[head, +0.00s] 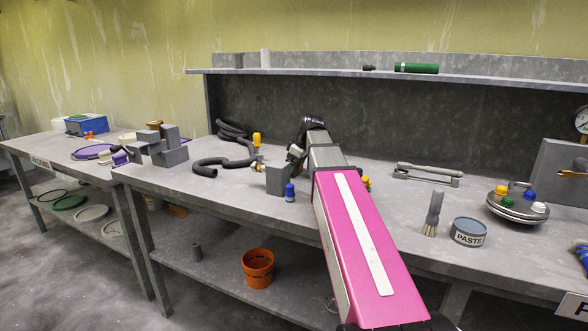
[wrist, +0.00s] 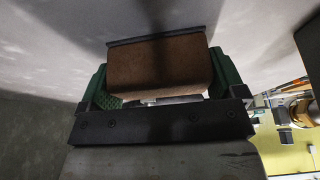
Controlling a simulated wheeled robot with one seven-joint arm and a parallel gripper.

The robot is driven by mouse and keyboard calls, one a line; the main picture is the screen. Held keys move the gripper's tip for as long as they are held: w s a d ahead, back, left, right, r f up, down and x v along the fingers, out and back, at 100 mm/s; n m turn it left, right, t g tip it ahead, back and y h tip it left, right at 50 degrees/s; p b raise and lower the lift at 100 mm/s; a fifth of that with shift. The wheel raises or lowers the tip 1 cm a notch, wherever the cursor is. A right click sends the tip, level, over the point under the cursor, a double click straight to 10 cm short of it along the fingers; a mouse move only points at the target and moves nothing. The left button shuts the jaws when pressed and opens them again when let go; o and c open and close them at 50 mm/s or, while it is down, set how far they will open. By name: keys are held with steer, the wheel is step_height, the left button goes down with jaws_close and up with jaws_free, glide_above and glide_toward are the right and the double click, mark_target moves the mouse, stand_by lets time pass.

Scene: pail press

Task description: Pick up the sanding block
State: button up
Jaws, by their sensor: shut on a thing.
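The sanding block (wrist: 158,68) is a brown block with a thin dark grey layer along its far edge. It shows in the wrist view between the green-padded fingers of my gripper (wrist: 162,82). My gripper is shut on it, one finger at each side. Whether the block touches the bench or hangs just above it I cannot tell. In the head view my pink and grey arm reaches over the bench, and the block cannot be made out there.
On the bench (head: 420,220) near my arm stand a grey block (head: 279,180), a blue bottle (head: 290,193) and a black hose (head: 225,166). To the right are a brush (head: 432,215), a paste tin (head: 468,232) and a lid with coloured caps (head: 518,208). A shelf (head: 480,78) runs behind.

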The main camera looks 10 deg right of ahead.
steer(key=shift+r, duration=0.1)
step_height(320, 180, up, 10)
steer(key=shift+f, duration=0.1)
stand_by(0.4)
steer(key=shift+o, duration=0.5)
